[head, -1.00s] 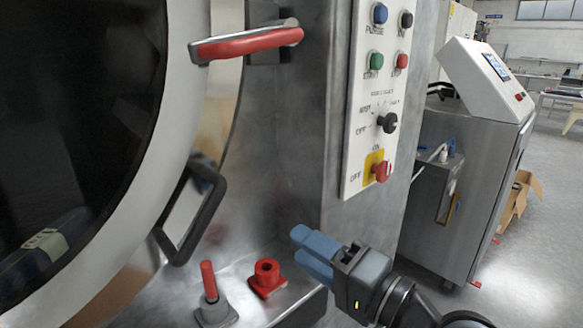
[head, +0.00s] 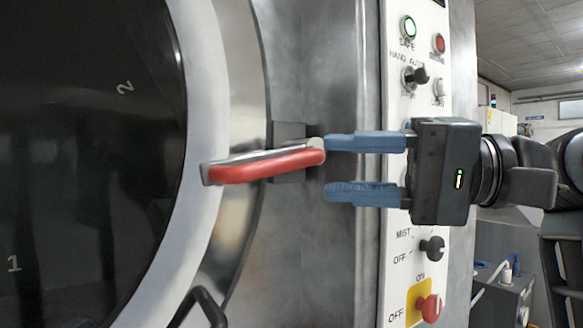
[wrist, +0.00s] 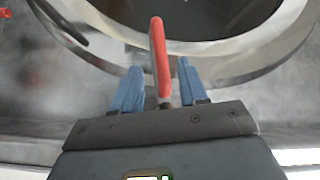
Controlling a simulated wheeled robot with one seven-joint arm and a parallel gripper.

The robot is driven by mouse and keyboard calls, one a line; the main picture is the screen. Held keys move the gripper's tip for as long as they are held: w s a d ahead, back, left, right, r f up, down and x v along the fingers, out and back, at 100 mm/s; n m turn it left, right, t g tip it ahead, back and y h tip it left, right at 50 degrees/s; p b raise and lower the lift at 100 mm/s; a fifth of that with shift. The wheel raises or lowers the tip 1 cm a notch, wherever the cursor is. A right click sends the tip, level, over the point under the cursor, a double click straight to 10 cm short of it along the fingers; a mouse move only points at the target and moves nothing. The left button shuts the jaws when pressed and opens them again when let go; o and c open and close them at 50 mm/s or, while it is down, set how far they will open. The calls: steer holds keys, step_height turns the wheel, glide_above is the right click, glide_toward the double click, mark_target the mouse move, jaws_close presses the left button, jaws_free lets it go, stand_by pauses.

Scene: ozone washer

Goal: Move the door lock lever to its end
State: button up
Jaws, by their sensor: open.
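The door lock lever, with a red grip (head: 265,166), juts left across the pale rim of the round door in the head view. Its pivot end is at a dark bracket (head: 289,150) on the steel wall. My gripper (head: 326,167) is open, its two blue fingers pointing left, one above the other, with tips just right of the lever's right end. In the wrist view, the red lever (wrist: 160,55) stands between the two open fingers (wrist: 160,78) and extends past their tips. I cannot tell whether a finger touches it.
The round door (head: 85,150) with dark glass fills the left. A black door handle (head: 205,308) is at the bottom. The control panel (head: 395,250) with knobs and buttons stands behind my gripper, close to it.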

mark_target(289, 167)
steer(key=shift+p+x, duration=0.4)
steer(key=shift+x, duration=3.4)
jaws_close()
